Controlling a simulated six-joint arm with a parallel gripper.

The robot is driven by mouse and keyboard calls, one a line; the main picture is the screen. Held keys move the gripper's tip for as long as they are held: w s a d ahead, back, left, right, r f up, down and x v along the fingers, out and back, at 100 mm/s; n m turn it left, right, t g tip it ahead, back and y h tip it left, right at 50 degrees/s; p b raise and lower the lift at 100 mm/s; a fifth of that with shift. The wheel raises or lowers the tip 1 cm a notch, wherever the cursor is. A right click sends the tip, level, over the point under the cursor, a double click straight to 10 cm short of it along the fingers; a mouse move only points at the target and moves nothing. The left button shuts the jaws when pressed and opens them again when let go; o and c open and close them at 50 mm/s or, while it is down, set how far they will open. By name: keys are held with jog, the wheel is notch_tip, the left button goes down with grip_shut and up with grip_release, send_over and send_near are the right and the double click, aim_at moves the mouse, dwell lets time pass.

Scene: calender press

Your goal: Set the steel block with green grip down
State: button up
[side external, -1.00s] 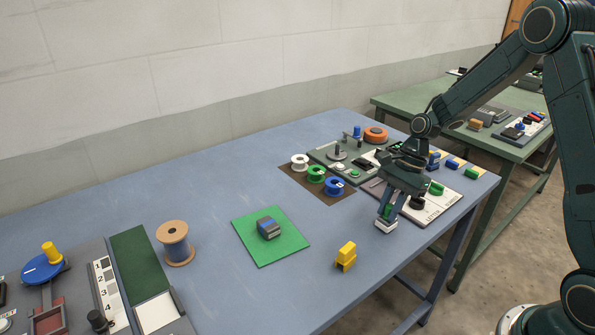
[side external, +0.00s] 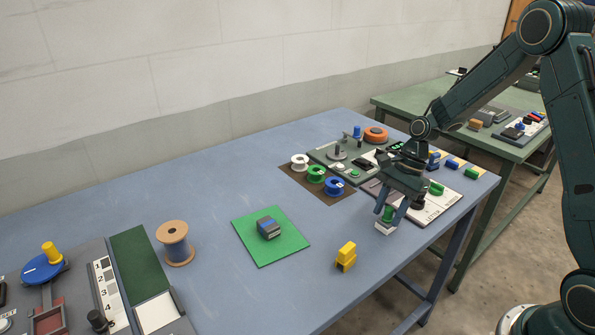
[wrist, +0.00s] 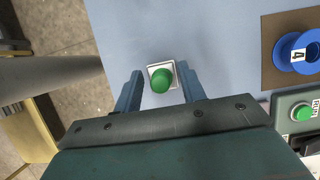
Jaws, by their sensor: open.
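The steel block with green grip (side external: 385,225) stands upright on the blue table near its front right edge. In the wrist view its round green grip (wrist: 160,79) and pale square base show between my gripper's fingers. My gripper (side external: 391,212) is open around the green grip, with a finger on each side. In the wrist view the fingers (wrist: 158,88) stand apart from the grip, with a gap on both sides.
A yellow block (side external: 346,256) stands to the left on the table. A green mat (side external: 262,251) holds a grey-blue block. Table between is clear.

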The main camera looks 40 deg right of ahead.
jog(key=v, duration=1.2)
jog(key=shift+r, duration=0.2)
dwell(0.4)
jog(key=s+a+r+n+t+h, duration=0.3)
jog(key=s+a+r+n, duration=0.75)
jog(key=s+n, duration=0.2)
jog(key=s+n+t+h, duration=0.1)
jog(key=s+n+t, duration=0.1)
jog(key=s+n, duration=0.3)
jog(key=s, duration=0.4)
jog(key=shift+t, duration=0.3)
